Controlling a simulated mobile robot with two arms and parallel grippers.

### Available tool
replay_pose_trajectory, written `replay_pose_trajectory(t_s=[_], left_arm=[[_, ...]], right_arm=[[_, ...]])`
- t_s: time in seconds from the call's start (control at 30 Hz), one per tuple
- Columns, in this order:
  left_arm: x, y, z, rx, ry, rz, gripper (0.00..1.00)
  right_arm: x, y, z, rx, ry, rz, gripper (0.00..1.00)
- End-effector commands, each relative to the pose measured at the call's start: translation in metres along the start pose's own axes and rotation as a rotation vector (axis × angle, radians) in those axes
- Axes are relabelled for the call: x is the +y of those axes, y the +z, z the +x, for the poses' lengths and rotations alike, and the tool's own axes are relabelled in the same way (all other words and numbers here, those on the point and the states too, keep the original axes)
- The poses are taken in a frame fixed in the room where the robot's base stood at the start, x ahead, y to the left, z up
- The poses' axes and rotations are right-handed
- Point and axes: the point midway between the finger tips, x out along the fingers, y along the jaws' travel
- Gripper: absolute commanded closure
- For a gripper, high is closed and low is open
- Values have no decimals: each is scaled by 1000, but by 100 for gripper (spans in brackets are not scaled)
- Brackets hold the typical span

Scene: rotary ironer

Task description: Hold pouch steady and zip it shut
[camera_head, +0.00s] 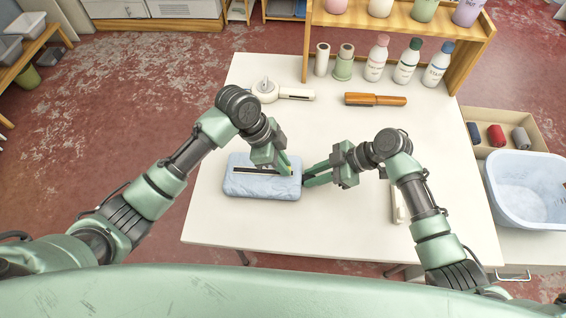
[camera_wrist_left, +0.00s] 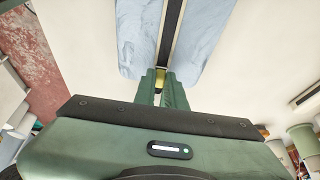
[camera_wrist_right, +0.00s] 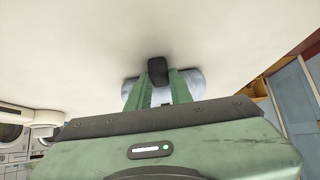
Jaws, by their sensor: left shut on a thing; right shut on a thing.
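The light blue pouch (camera_head: 262,190) lies flat near the table's left front. A dark zipper strip (camera_head: 255,170) runs along its top; it also shows in the left wrist view (camera_wrist_left: 172,30). My left gripper (camera_head: 287,170) is over the pouch's right end, shut on a small yellow zipper pull (camera_wrist_left: 160,77). My right gripper (camera_head: 306,177) is at the pouch's right edge, shut on a dark end tab (camera_wrist_right: 157,70). In the right wrist view the pouch (camera_wrist_right: 190,80) is mostly hidden behind the fingers. The fingers hide part of the zipper's right end.
The white table (camera_head: 330,230) is clear in front. Behind are a white handled tool (camera_head: 285,93), an orange-brown brush (camera_head: 375,100) and several bottles (camera_head: 407,62). A white object (camera_head: 397,205) lies under my right arm. A blue basin (camera_head: 525,190) stands at right.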

Motion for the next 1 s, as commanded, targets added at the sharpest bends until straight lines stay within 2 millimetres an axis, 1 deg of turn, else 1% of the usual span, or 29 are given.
replay_pose_trajectory(t_s=[0.07, 0.17, 0.27, 0.4, 0.5, 0.6, 0.73, 1.0], left_arm=[[0, 1, -1, 1, -1, 0, 100], [-1, 13, -5, -2, -1, -3, 100], [-1, 37, -15, -5, -2, -3, 100], [-1, 76, -31, -6, -3, -5, 100], [0, 99, -40, -5, -1, -4, 100], [0, 115, -47, -3, -1, -2, 100], [-1, 124, -52, -1, -2, -1, 100], [-1, 125, -52, -1, -2, -1, 100]], right_arm=[[0, 1, 0, -1, 0, 1, 100], [0, 1, 0, -2, 0, 1, 100], [0, 1, 0, -2, 0, 1, 100], [0, 1, 0, -2, 0, 1, 100], [0, 1, 0, -2, 0, 1, 100], [0, 1, 0, -2, 0, 1, 100], [0, 1, 0, -3, 0, 1, 100], [0, 2, 0, -4, 0, 2, 100]])
